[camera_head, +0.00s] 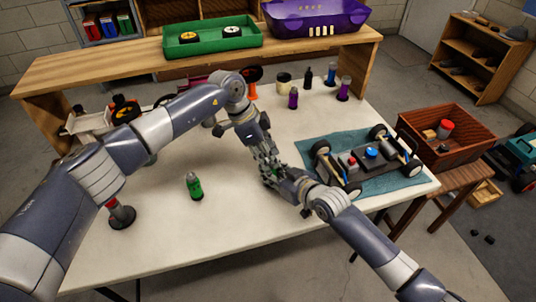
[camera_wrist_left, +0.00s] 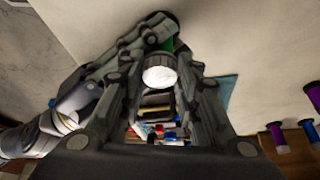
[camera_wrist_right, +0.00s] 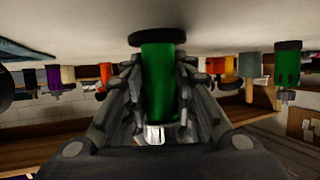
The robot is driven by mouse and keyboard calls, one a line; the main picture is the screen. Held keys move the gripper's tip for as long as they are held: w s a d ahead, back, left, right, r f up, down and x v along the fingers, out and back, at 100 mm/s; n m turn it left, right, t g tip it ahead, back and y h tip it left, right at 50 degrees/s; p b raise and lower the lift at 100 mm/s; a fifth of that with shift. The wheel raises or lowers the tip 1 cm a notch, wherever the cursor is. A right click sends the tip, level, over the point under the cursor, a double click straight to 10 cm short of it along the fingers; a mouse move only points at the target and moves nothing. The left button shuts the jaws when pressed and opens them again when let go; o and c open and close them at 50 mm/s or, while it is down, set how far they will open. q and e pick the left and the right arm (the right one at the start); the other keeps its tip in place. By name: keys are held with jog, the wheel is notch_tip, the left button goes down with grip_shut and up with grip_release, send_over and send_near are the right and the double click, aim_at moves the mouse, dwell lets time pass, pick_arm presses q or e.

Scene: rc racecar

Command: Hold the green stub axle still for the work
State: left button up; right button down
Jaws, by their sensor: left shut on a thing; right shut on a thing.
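A green stub axle (camera_wrist_right: 160,85), a green cylinder with a black disc at one end and a pale stub at the other, sits between the fingers of my right gripper (camera_wrist_right: 158,90). My right gripper is shut on it. My left gripper (camera_wrist_left: 165,60) is shut around the same piece; its round white end and a bit of green show between the fingers. In the head view, my left gripper (camera_head: 266,162) and right gripper (camera_head: 278,178) meet over the table, hiding the axle. A second, similar green piece (camera_head: 194,186) stands alone on the table.
A car chassis (camera_head: 368,160) lies on a teal mat (camera_head: 402,184) at right. A red piece (camera_head: 121,214) stands front left. Purple and blue pieces (camera_head: 293,98) stand at the back. A green tray (camera_head: 212,48) and purple bin (camera_head: 315,20) sit on the shelf. The front of the table is clear.

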pick_arm(q)
jog(key=m, duration=0.1)
jog(key=m+g, duration=0.1)
jog(key=m, duration=0.2)
jog(key=shift+w, duration=0.25)
jog(key=shift+w+m+g+y, duration=0.15)
jog(key=shift+m+g, duration=0.3)
jog(key=shift+m, duration=0.5)
jog(key=shift+s+m+g+y, duration=0.1)
jog(key=shift+m+g+y, duration=0.25)
jog(key=shift+m, duration=0.9)
jog(key=o, duration=1.1)
jog(key=shift+d+r, duration=0.1)
notch_tip(320, 180, up, 10)
jog(key=shift+f, duration=0.1)
